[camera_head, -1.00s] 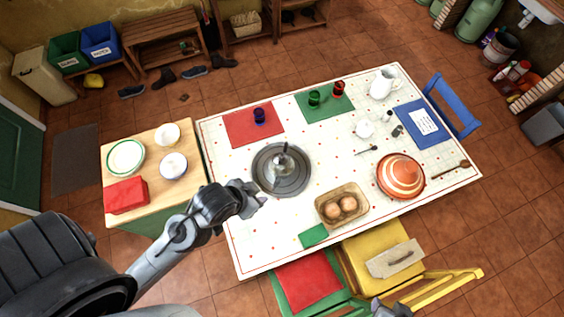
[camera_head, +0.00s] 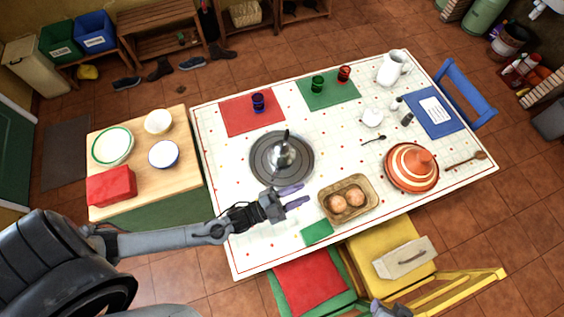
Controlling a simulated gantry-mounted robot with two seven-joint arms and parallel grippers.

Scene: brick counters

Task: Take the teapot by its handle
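A shiny silver teapot (camera_head: 281,156) stands upright on a round dark grey tray (camera_head: 262,172) on the left half of the table. A dark part, which looks like its handle, rises at its top. My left gripper (camera_head: 298,195) is over the table just below the tray in the picture, with its two fingers parted and pointing right. Nothing is between the fingers, and they are apart from the teapot. Part of my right arm (camera_head: 388,309) shows at the bottom edge; its fingers cannot be made out.
A basket with round brown loaves (camera_head: 347,200) sits right of my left gripper. An orange striped tagine (camera_head: 411,166) stands farther right. Glasses and a white jug (camera_head: 391,68) are at the back. A side counter (camera_head: 150,188) with bowls is at left. Chairs stand at the front edge.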

